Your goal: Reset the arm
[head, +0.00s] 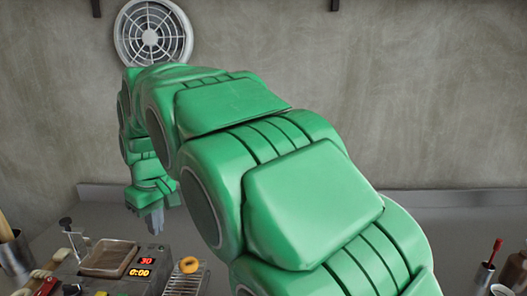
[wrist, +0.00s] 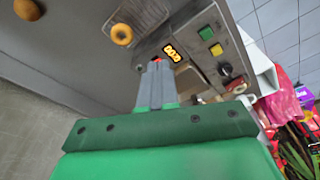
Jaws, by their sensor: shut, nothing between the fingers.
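My green arm stretches across the head view from the lower right to the upper left and bends down at its far end. My gripper (head: 155,220) hangs there over the grey worktop, beside the machine with the red and orange displays. In the wrist view my gripper (wrist: 156,68) shows its two grey fingers together, with nothing between them. The fingertips overlap the machine's front in that view; I cannot tell how far apart they are.
The machine (head: 105,272) and a wire rack (head: 186,280) with a ring doughnut (head: 189,265) stand at lower left. A red-handled tool (head: 491,258) stands in a container at right. A round vent (head: 153,34) is on the back wall. Doughnut-like items (wrist: 121,34) show in the wrist view.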

